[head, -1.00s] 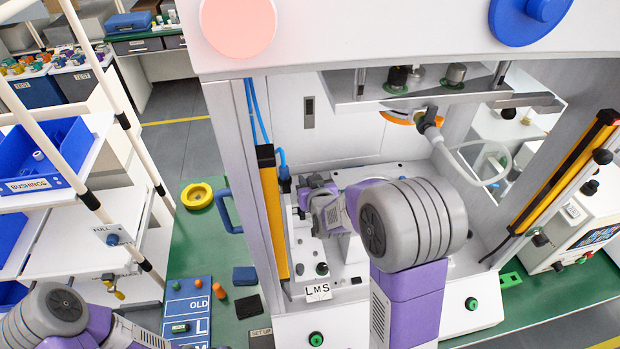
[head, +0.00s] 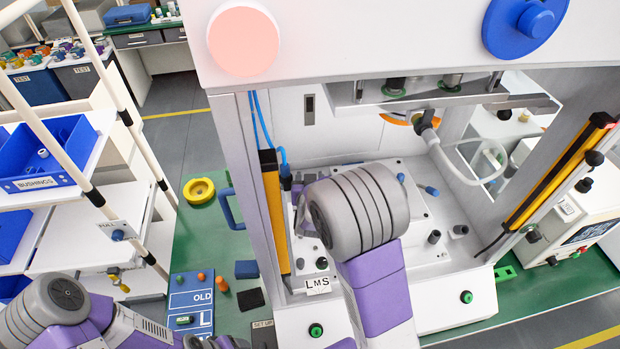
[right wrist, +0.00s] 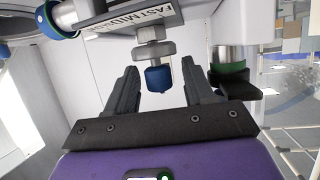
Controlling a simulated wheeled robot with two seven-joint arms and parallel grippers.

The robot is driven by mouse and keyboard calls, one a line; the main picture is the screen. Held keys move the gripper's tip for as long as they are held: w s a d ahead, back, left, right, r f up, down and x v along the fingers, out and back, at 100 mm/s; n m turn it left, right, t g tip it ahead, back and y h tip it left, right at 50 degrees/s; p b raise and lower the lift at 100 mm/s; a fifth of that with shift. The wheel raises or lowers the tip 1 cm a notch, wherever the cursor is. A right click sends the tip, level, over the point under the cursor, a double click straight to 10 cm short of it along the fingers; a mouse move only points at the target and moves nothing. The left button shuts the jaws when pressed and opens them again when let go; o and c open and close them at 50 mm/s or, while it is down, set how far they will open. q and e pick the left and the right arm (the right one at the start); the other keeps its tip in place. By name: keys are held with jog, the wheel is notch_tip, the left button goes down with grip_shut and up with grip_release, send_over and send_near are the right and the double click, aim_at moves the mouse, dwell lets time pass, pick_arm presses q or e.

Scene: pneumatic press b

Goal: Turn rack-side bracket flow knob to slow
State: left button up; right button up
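A small blue knob (right wrist: 158,78) on a metal nut and stem shows in the right wrist view, below a bracket with partly readable lettering (right wrist: 140,20). My right gripper (right wrist: 160,86) is open, with one dark finger on each side of the knob and visible gaps on both sides. In the head view my right arm's grey link covers the right gripper and the knob. Which speed the knob is set to cannot be read. My left arm is at the lower left of the head view; its gripper (head: 208,342) is cut off by the bottom edge.
The press frame surrounds my right arm, with a yellow light-curtain post (head: 272,205) and blue air tubes (head: 258,120) close on the left. A blue-handled item (head: 232,210) and a yellow ring (head: 199,190) are on the green bench. A shelf rack (head: 85,235) stands at left.

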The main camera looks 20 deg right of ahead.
jog(key=p+v, duration=0.1)
jog(key=v, duration=0.6)
jog(key=shift+s, duration=0.25)
jog(key=shift+a, duration=0.1)
